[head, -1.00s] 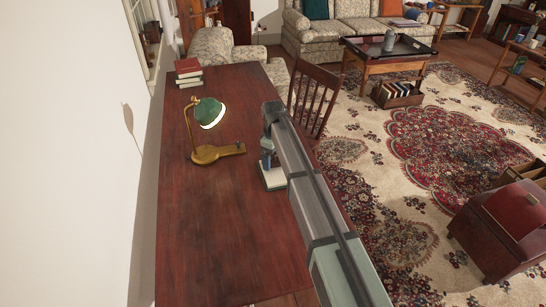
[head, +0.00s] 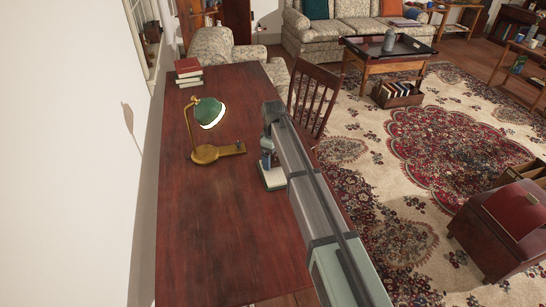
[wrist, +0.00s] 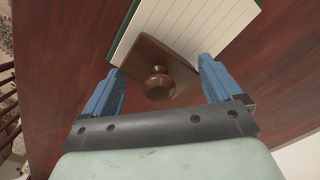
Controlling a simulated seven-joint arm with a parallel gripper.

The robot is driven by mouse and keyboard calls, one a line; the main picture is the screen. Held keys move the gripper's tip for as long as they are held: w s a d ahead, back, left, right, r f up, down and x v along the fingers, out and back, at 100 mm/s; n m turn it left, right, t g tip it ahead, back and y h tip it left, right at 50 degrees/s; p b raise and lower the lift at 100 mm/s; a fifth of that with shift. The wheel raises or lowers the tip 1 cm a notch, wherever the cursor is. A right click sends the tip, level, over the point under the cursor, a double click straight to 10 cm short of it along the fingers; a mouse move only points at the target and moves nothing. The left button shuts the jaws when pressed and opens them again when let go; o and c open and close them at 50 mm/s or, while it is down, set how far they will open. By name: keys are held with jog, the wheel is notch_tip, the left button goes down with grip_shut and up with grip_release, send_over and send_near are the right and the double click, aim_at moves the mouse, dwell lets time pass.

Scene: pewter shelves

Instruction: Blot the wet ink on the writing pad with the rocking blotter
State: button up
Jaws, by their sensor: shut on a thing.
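The rocking blotter (wrist: 160,82) is brown wood with a round knob on top. It shows in the wrist view between the blue fingers of my gripper (wrist: 160,66), which is shut on it. The writing pad (wrist: 186,22) has cream lined paper and a green edge at the top of the wrist view. The blotter overlaps the pad's near part in that view; I cannot tell whether they touch. In the head view the pad (head: 273,180) lies at the desk's right side, partly hidden by my arm. My gripper (head: 267,157) shows only partly there. No wet ink is visible.
A brass lamp with a green shade (head: 209,112) stands on the dark red desk (head: 215,230), left of the pad. Stacked books (head: 188,72) lie at the far left corner. A wooden chair (head: 312,100) stands by the right edge. The near desktop is clear.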

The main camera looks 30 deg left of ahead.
jog(key=shift+r, duration=3.45)
jog(key=shift+c, duration=0.3)
